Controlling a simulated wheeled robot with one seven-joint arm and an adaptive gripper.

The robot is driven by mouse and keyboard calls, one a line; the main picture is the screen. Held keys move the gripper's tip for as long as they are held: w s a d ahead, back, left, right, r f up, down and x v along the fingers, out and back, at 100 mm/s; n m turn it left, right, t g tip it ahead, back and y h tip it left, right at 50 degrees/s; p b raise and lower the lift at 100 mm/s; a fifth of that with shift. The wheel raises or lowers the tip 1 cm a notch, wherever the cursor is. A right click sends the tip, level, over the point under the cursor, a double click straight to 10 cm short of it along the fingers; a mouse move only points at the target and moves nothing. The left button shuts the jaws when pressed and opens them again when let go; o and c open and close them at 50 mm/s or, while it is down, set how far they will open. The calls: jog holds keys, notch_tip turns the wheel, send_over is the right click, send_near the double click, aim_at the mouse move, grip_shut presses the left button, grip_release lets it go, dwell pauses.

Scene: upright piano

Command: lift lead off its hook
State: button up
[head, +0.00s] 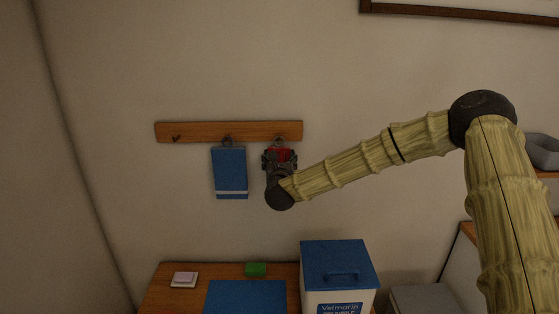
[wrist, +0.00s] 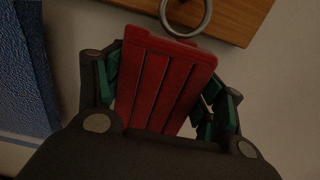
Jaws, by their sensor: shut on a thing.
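A red, grooved, flat piece, which I take to be the lead (wrist: 165,85), hangs below the right end of a wooden hook rail (head: 200,131). It also shows in the head view (head: 281,154), partly covered by my gripper. A grey metal ring (wrist: 188,30) sits at its top edge, in front of the rail. I cannot tell whether the ring is still around the hook (head: 282,140). My gripper (head: 279,162) is shut on the red piece, with green-padded fingers on both its sides.
A blue item (head: 230,171) hangs on the middle hook, just left of my gripper. The left hook (head: 176,138) is empty. Below stand a blue-lidded box (head: 337,265), a green block (head: 255,269), a blue mat (head: 245,297) and a small pale stack (head: 184,279) on a wooden surface.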

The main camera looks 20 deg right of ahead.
jog(key=shift+r, duration=1.2)
jog(key=shift+s, duration=0.1)
jog(key=shift+b+v, duration=1.9)
jog(key=shift+v, duration=1)
jog(key=shift+b+v, duration=1.15)
jog(key=shift+v, duration=1.35)
